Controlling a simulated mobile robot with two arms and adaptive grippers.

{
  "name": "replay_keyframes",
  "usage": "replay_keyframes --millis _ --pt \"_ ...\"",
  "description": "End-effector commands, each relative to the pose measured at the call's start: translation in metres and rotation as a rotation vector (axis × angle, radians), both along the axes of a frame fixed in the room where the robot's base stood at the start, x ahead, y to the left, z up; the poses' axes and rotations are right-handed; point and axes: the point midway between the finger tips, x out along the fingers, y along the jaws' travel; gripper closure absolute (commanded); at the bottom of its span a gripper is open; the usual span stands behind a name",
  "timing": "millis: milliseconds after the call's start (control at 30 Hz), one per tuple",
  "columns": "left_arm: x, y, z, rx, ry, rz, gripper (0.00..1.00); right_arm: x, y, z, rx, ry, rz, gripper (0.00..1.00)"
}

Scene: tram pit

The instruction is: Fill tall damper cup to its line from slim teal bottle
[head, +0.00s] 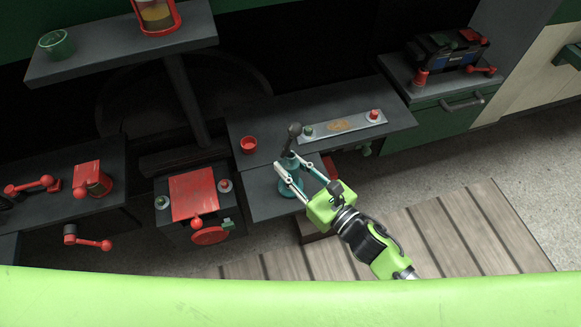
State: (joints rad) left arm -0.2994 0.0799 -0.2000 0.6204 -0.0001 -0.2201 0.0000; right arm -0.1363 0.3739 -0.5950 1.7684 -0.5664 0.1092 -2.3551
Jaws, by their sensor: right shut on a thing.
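My right gripper (288,161) reaches in from the lower right, its two pale fingers shut around a slim teal bottle (289,184). The bottle stands roughly upright at the lower dark shelf; I cannot tell whether its base touches the shelf. A dark rounded knob (294,130) shows just above the fingertips; I cannot tell whether it belongs to the bottle. I cannot tell which vessel is the tall damper cup. A clear vessel with yellowish contents in a red frame (157,14) is cut off at the top edge. No fill line is readable. My left gripper is out of view.
A small red cup (249,144) and a grey plate (343,127) with small knobs are on the bench beyond the gripper. A green cup (57,43) stands on the upper left shelf. A red-lidded box (193,193) is left of the bottle. Wooden slats (440,240) cover the floor.

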Motion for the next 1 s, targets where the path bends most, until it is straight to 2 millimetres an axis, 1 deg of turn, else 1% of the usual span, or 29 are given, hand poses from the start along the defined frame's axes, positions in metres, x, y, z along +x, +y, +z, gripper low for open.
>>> replay_keyframes --millis 33,167,267,433,533,700,800,1000 --pt "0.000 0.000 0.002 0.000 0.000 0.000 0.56 0.000 0.000 0.008 0.002 -0.006 0.002 1.00" --pt "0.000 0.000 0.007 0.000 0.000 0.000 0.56 0.000 0.000 0.032 0.001 -0.008 0.003 1.00" --pt "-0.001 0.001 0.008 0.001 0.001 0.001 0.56 -0.015 -0.009 0.046 0.000 -0.006 0.004 1.00" --pt "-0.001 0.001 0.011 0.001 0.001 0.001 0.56 -0.042 -0.029 0.086 -0.001 -0.005 0.005 1.00" --pt "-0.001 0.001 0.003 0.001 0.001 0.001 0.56 -0.065 -0.044 0.094 0.000 0.001 0.004 1.00" --pt "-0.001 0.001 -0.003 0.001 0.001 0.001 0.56 -0.090 -0.064 0.108 0.002 0.001 0.002 1.00" --pt "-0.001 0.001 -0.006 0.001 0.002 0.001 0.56 -0.100 -0.071 0.114 0.001 0.000 0.002 1.00" --pt "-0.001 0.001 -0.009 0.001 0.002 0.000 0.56 -0.110 -0.079 0.122 0.002 -0.002 0.000 1.00"
